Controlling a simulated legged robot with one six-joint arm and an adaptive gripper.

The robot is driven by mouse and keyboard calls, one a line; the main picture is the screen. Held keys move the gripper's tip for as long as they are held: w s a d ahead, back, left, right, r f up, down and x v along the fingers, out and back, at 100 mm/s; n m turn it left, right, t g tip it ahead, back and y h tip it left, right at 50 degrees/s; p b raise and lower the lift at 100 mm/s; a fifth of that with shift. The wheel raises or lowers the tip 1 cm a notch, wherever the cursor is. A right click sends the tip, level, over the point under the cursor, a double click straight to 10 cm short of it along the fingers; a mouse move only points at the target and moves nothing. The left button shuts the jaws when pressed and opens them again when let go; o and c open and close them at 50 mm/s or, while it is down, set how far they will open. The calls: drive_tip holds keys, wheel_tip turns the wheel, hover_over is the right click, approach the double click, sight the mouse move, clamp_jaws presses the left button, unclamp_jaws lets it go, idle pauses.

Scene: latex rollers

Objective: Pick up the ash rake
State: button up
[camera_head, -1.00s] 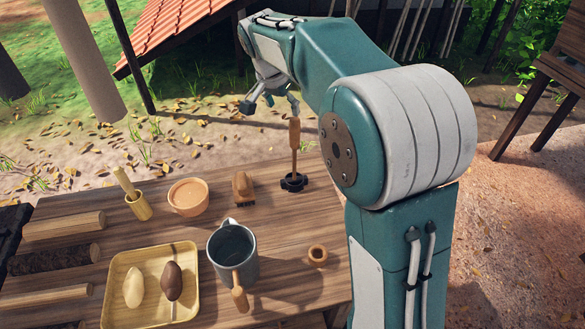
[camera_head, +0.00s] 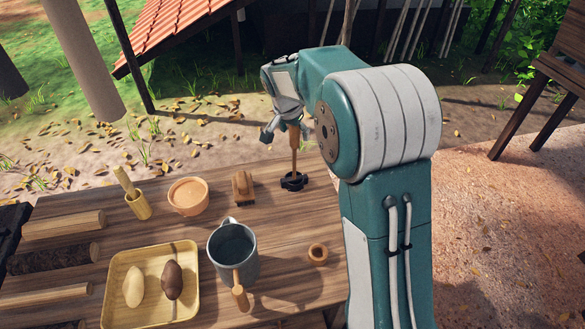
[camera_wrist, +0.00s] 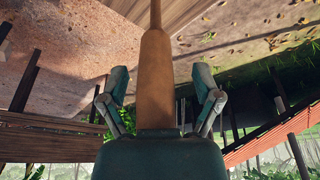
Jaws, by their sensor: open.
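The upright tool with a wooden handle (camera_head: 294,160) and a dark base (camera_head: 293,181) looks like the ash rake. It stands near the far right edge of the table. My gripper (camera_head: 288,130) is open at the top of this handle, with its fingers pointing down and apart. In the wrist view, the handle (camera_wrist: 155,60) runs between the two spread fingers of my gripper (camera_wrist: 161,82). A gap shows on each side, and neither finger visibly touches it. The dark base does not show clearly in the wrist view.
On the wooden table (camera_head: 300,215) stand a brush (camera_head: 243,187), a clay bowl (camera_head: 188,196), a bamboo cup (camera_head: 139,206), a grey mug (camera_head: 232,250), a small wooden ring (camera_head: 317,254) and a yellow tray (camera_head: 118,310). Several logs (camera_head: 55,258) lie left. Free wood surrounds the tool's base.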

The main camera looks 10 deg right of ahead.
drive_tip(key=shift+d, duration=0.4)
drive_tip(key=c, duration=1.1)
clamp_jaws()
drive_tip(key=shift+a, duration=0.3)
